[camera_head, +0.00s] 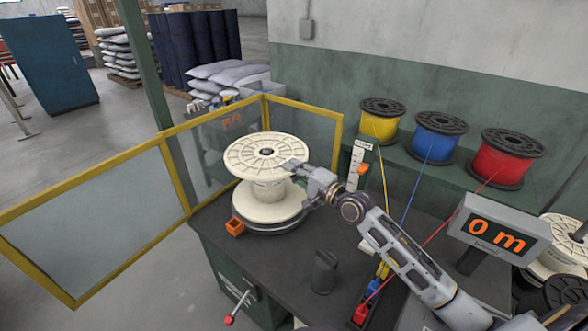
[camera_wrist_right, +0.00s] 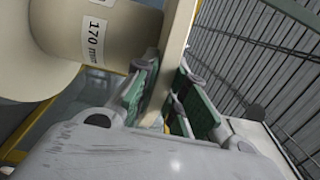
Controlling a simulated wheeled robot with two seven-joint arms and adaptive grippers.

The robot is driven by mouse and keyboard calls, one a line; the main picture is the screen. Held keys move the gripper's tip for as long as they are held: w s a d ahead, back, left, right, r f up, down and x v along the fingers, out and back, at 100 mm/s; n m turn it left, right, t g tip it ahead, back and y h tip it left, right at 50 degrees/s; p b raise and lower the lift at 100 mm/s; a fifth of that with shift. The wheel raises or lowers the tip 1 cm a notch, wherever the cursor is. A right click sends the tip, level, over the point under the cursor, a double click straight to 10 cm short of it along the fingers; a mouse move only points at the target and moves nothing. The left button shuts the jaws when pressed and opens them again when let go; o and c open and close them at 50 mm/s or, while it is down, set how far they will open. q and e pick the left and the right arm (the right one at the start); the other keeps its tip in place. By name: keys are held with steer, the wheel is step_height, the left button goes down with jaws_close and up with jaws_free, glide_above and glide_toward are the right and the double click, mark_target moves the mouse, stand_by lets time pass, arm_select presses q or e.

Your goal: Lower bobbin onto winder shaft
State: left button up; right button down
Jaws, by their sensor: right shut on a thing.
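The cream bobbin (camera_head: 268,191) is upright over the dark round winder base (camera_head: 268,230). Its lower flange looks on or very near that base; I cannot tell if they touch. A dark spot shows in the bobbin's top hub, but the winder shaft is otherwise hidden. My right gripper (camera_head: 296,172) is at the right side of the upper flange, shut on it. In the right wrist view, the fingers (camera_wrist_right: 160,95) pinch the flange edge, and the bobbin's core (camera_wrist_right: 95,35) carries a "170 mm" label. My left gripper is not in view.
A yellow-framed clear guard (camera_head: 304,104) stands behind and left of the winder. Yellow (camera_head: 382,120), blue (camera_head: 438,137) and red (camera_head: 504,159) wire spools stand behind right. A display (camera_head: 497,236) reads 0 m.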

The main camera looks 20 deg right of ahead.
steer(key=shift+f, duration=0.3)
stand_by(1.0)
steer(key=c, duration=1.4)
jaws_free()
steer(key=shift+s, duration=0.1)
steer(key=shift+f, duration=0.35)
steer(key=shift+r+v, duration=0.2)
steer(key=shift+v, duration=3.55)
steer(key=shift+f, duration=0.1)
